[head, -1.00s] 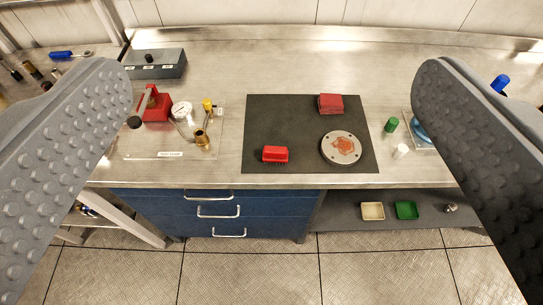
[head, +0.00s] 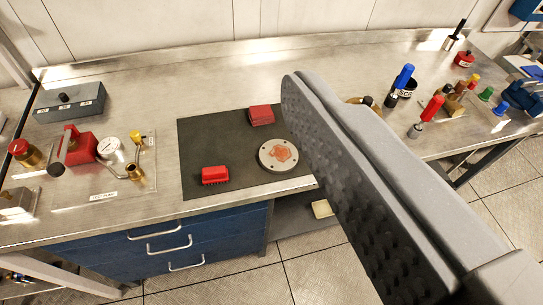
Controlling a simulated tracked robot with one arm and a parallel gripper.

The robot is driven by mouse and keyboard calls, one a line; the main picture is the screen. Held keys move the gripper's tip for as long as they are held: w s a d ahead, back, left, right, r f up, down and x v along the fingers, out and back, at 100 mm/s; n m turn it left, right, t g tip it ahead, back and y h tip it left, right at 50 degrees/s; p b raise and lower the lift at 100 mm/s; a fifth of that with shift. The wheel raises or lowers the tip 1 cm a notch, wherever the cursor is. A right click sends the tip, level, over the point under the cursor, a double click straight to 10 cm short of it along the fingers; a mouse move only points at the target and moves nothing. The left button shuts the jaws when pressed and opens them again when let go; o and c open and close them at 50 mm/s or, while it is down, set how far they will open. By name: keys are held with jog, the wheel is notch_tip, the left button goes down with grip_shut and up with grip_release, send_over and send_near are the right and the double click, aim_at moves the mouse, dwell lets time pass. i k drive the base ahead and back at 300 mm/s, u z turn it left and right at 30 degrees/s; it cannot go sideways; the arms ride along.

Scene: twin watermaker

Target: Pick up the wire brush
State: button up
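The wire brush (head: 215,175) has a red block body with dark bristles beneath. It lies near the front left corner of a dark mat (head: 205,142) on the steel bench. One large grey finger of my gripper (head: 345,185) crosses the right half of the head view, to the right of the brush and well apart from it. Its studded inner face is bare and turned left. The other finger is out of view, so the gripper appears open and empty. The finger hides the mat's right side.
A red pad (head: 261,116) and a round flange (head: 278,155) share the mat. A gauge rig (head: 110,150) and a grey box (head: 70,101) stand left. Blue-handled (head: 403,77) and red-handled (head: 432,109) tools stand right. Bench behind the mat is clear.

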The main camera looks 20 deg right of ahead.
aim_at(212, 175)
jog(key=u, duration=1.4)
jog(key=i, duration=0.95)
jog(key=z, duration=1.45)
